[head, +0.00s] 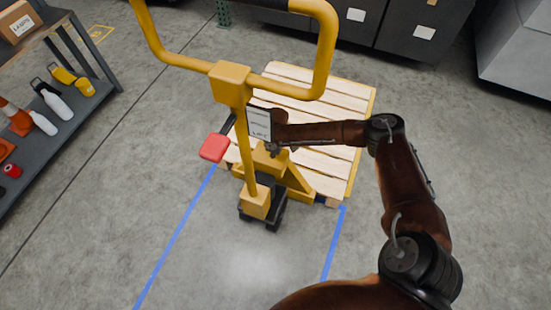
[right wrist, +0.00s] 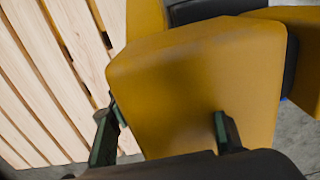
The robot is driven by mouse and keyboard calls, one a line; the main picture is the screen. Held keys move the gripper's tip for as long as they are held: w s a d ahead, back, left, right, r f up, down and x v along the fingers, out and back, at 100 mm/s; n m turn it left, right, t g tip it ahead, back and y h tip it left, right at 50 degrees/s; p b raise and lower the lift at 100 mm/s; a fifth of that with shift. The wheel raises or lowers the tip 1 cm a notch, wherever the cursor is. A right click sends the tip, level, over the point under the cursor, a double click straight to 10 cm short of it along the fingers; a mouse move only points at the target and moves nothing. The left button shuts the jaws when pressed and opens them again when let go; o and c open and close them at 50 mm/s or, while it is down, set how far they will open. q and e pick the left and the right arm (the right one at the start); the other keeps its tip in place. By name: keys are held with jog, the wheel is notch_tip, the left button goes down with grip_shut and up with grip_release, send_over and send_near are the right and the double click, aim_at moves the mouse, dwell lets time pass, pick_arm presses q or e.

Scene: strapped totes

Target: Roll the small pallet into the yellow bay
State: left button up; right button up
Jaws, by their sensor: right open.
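The small pallet (head: 325,165) is made of pale wooden slats and lies flat on the floor. A yellow pallet jack (head: 262,158) with a looped handle (head: 323,50) stands at its near end; the forks are hidden. A red part (head: 214,147) sticks out left of the jack. My right gripper (head: 274,149) is at the jack's body. In the right wrist view its open fingers (right wrist: 165,130) are apart over a yellow block (right wrist: 195,85); contact is unclear. My left gripper is out of view.
Blue floor lines (head: 176,236) run on both sides in front of the pallet. A shelf (head: 65,125) with bottles, cones and a box stands at the left. Dark cabinets (head: 400,32) and a pale box (head: 515,50) stand at the back. The floor in front is clear.

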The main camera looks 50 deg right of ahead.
jog(key=shift+c, duration=0.5)
grip_shut()
